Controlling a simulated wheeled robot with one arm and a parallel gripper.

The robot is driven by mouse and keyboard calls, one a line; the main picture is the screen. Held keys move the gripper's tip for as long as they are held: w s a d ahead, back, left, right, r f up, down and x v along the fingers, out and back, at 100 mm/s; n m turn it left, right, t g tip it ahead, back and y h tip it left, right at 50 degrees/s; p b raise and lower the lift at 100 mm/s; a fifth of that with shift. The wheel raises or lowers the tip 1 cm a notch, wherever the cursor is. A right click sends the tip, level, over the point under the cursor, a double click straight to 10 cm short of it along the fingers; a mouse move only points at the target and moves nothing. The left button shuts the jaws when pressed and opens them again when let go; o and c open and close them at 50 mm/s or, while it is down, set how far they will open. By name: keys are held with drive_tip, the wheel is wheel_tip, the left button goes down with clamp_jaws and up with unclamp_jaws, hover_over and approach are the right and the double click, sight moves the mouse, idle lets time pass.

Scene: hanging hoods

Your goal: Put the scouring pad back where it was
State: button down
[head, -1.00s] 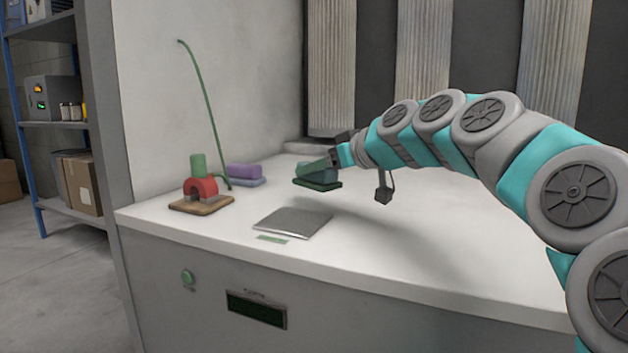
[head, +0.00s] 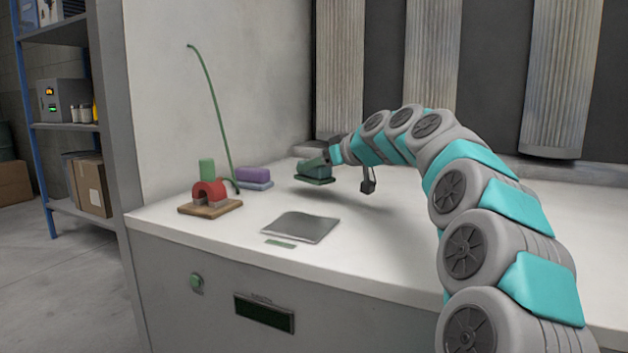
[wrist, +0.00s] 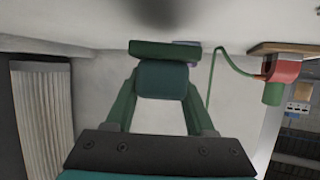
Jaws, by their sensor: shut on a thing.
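The scouring pad (head: 315,180) is a dark green slab with a teal block (wrist: 162,80) on top. My gripper (head: 324,160) is shut on the teal block, with one green finger on each side in the wrist view. The slab (wrist: 165,50) extends beyond the fingertips. The pad is level, over the back of the white counter, to the right of a purple block (head: 252,174) on a grey-blue slab. I cannot tell whether its underside touches the counter.
A wooden board (head: 210,208) carries a red arch and green block at left, beside a thin, tall green stalk (head: 212,100). The counter's right side looks clear.

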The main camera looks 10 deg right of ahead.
sight(314, 179)
drive_tip(key=shift+w+f, duration=0.1)
drive_tip(key=shift+w, duration=0.1)
drive_tip(key=shift+s+f, duration=0.1)
drive_tip(key=shift+f, duration=1.55)
drive_tip(key=shift+b, duration=0.3)
drive_tip(key=shift+f, duration=0.2)
drive_tip(key=shift+c, duration=1.3)
unclamp_jaws()
drive_tip(key=shift+r, duration=0.1)
drive_tip(key=shift+r, duration=0.2)
drive_tip(key=v, duration=1.2)
